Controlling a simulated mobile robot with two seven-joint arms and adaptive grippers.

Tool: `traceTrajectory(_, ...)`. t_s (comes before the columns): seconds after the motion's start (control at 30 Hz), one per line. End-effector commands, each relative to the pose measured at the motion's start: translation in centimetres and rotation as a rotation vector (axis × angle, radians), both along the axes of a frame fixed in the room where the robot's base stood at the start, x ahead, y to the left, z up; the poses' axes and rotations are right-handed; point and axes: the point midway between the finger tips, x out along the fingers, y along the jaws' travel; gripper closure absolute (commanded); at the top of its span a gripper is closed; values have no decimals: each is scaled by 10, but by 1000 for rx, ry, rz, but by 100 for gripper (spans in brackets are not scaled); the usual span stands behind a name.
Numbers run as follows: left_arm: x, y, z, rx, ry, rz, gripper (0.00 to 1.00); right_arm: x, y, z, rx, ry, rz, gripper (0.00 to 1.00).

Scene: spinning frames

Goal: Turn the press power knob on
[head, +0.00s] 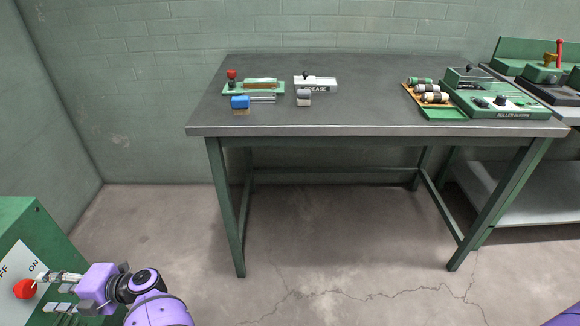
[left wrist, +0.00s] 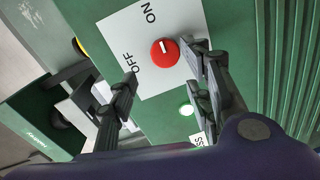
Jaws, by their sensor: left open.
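The press power knob (head: 25,289) is a red round knob on a white plate (left wrist: 185,18) marked OFF and ON, on the front of a green cabinet (head: 35,222) at the lower left of the head view. In the left wrist view the knob (left wrist: 165,53) shows a short white mark on its face; I cannot tell surely which label it points to. My left gripper (head: 48,287) is open beside the knob, and in the left wrist view its fingers (left wrist: 165,66) are spread to either side of it. I cannot tell whether they touch it. My right gripper is out of view.
A pale round light (left wrist: 186,110) and a partly hidden label sit below the plate. A grey-topped table (head: 340,115) stands against the wall, holding a roller burner (head: 510,110), rollers and small fixtures. The floor (head: 330,240) under it is clear.

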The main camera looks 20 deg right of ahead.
Motion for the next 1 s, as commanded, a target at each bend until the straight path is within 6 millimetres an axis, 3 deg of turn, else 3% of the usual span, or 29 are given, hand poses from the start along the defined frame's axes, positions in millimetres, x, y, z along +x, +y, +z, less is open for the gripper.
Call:
traceTrajectory(0.13, -11, -23, 2, 1, 1, 2, 54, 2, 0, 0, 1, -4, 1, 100)
traceTrajectory(0.3, -16, -35, 4, 1, 0, 3, 54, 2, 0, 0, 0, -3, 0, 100)
traceTrajectory(0.87, -16, -37, 5, 2, 0, 1, 54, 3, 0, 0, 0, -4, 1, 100)
traceTrajectory(1.0, -1, -43, 7, 11, 2, -69, 54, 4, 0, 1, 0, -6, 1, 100)
